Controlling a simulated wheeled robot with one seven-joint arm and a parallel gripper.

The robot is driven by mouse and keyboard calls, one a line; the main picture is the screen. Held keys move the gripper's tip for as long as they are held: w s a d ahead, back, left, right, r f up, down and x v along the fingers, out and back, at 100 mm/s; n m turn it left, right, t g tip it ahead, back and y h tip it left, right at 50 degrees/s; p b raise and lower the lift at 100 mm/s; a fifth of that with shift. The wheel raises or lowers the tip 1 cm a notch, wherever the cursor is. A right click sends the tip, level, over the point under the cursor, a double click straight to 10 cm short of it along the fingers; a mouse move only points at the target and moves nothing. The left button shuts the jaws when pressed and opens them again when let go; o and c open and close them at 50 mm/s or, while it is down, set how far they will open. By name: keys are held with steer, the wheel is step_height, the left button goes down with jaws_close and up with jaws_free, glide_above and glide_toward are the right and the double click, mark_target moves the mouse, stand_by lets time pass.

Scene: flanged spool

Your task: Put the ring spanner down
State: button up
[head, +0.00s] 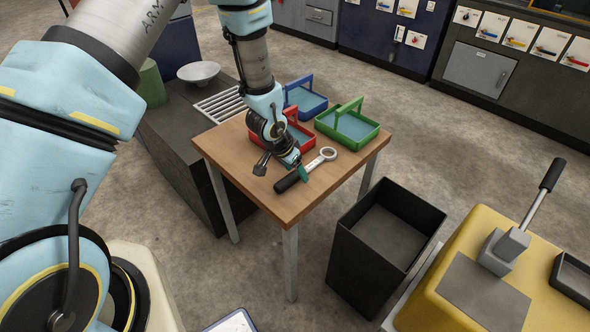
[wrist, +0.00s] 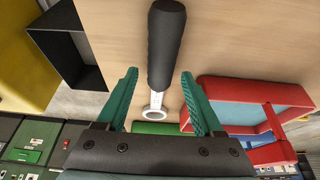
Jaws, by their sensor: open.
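The ring spanner (head: 327,154) lies on the wooden table (head: 250,187) in the head view, its black handle towards the table's front edge and its pale ring end pointing towards the green tray. In the wrist view the black handle (wrist: 165,45) runs between the fingers and the ring end (wrist: 154,110) shows below it. My gripper (head: 297,173) is just over the spanner. In the wrist view my gripper's green fingers (wrist: 160,95) stand apart on either side of the spanner, with gaps on both sides. Whether the fingertips touch the table is unclear.
A red tray (head: 297,136), a blue tray (head: 305,100) and a green tray (head: 350,124) stand on the back of the table. A black open bin (head: 385,235) stands on the floor to the right. The table's front right corner is bare.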

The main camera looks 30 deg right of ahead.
steer(key=b+v, duration=0.1)
steer(key=v, duration=1.1)
steer(key=shift+r, duration=0.15)
